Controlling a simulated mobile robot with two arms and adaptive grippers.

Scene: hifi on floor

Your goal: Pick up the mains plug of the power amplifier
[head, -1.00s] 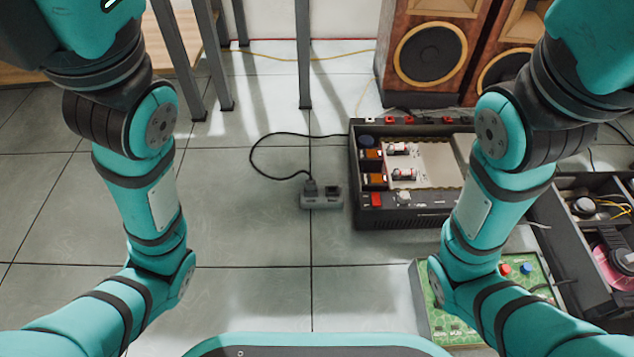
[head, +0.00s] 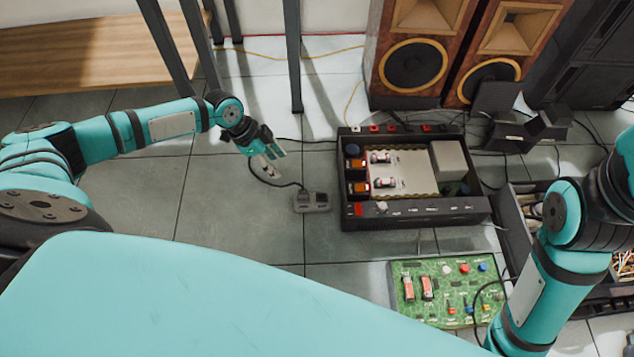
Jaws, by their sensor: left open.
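The power amplifier (head: 400,215) is an open black chassis on the tiled floor, with small glass-like parts and orange blocks inside. A black cord runs left from behind it, loops past my gripper, and ends at the dark mains plug (head: 303,192). The plug sits on the left part of a small grey socket block (head: 318,207) beside the amplifier. My left gripper (head: 272,167) is open and empty, up and left of the plug, apart from it in the picture. It hides part of the cord. My right arm shows at the right; its gripper is outside the view.
A green circuit board (head: 440,310) lies in front of the amplifier. Wooden speakers (head: 415,62) stand behind it. A dark open box (head: 516,222) lies to the right. Dark table legs (head: 294,60) stand behind the socket block. The floor to its left is clear.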

